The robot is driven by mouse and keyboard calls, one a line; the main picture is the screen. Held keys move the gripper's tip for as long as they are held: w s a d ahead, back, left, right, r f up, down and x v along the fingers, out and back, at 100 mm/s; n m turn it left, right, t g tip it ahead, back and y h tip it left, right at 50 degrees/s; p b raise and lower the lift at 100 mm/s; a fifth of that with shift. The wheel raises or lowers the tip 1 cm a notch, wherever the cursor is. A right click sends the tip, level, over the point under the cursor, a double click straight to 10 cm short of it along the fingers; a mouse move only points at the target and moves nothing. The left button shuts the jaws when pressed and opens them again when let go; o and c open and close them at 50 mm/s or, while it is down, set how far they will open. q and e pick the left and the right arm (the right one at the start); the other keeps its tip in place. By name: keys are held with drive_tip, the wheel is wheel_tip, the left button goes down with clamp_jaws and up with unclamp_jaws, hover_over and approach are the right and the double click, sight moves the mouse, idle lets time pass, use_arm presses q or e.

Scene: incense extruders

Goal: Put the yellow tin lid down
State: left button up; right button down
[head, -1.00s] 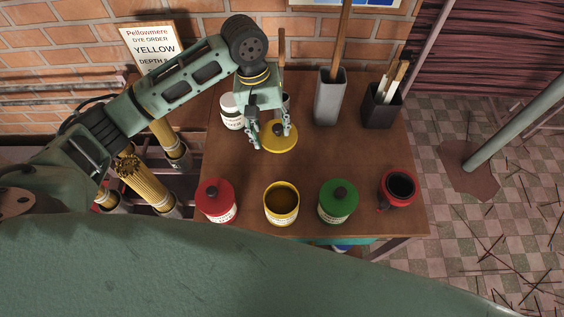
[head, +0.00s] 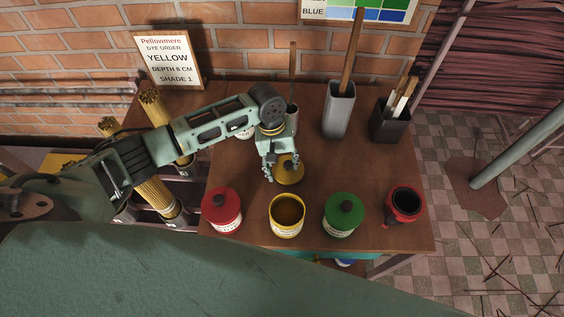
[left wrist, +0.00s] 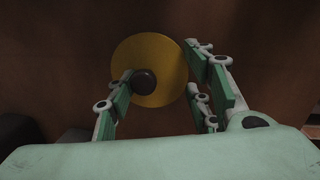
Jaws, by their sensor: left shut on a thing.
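The yellow tin lid (head: 291,178) is a round disc with a dark knob, seen behind the open yellow tin (head: 287,214) on the brown table. My left gripper (head: 284,170) comes down over the lid and is shut on it. In the left wrist view the lid (left wrist: 165,62) lies between the fingers (left wrist: 160,66), with its knob (left wrist: 143,82) beside the left finger. I cannot tell whether the lid touches the table. The yellow tin is uncovered, with dark yellow contents. My right gripper is not in view.
A red lidded tin (head: 221,210), a green lidded tin (head: 344,214) and a dark-mouthed red pot (head: 404,205) line the table's front. Bare tabletop (head: 340,165) lies right of the lid.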

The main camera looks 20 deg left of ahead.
sight(276, 165)
use_arm(q)
drive_tip(key=shift+f, duration=0.35)
drive_tip(key=shift+f, duration=0.2)
drive_tip(key=o, duration=1.2)
drive_tip(key=shift+o, duration=0.2)
wheel_tip(276, 165, up, 13)
drive_tip(key=a, duration=0.2)
drive_tip(key=shift+w, duration=0.25)
